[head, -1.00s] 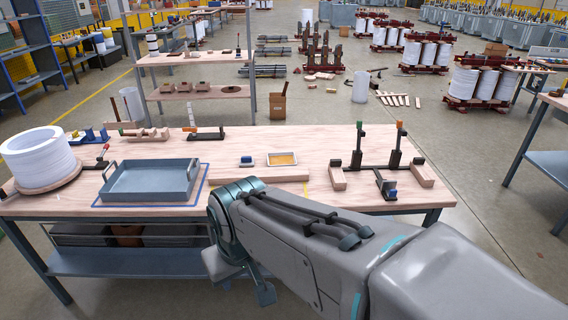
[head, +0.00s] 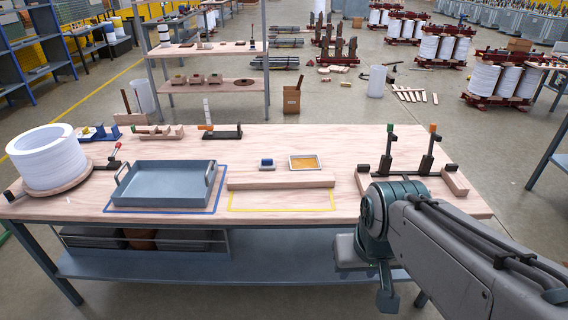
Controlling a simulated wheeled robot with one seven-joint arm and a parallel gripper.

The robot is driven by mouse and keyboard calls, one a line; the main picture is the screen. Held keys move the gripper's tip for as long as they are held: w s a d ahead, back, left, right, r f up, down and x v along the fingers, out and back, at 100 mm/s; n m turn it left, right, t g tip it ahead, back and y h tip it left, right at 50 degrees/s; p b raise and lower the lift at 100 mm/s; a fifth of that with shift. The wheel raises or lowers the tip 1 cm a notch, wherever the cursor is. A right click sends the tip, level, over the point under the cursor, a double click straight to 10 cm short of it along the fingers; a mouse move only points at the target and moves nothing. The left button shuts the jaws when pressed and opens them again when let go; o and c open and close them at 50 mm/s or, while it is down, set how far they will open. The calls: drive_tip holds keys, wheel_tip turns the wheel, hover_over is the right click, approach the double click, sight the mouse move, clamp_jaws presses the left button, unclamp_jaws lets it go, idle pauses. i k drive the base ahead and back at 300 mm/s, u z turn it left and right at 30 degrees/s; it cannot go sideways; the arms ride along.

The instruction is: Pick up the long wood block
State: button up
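The long wood block (head: 280,181) lies flat on the wooden tabletop, left to right, along the back of a yellow outlined rectangle (head: 283,210). It is a pale, straight bar and its whole length shows. My arm comes in from the lower right, and its teal joint is at the table's front edge, right of the block. The end of my arm hangs below that joint, in front of the table and apart from the block. I cannot make out the gripper's fingers or whether they hold anything.
A grey-blue tray (head: 165,187) stands left of the block. Behind the block are a small blue item (head: 266,163) and a yellow-filled shallow dish (head: 305,162). Dark upright fixtures (head: 432,147) stand at the right, partly behind my arm. A white drum (head: 47,158) stands far left.

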sight(308, 179)
drive_tip(key=i, duration=1.55)
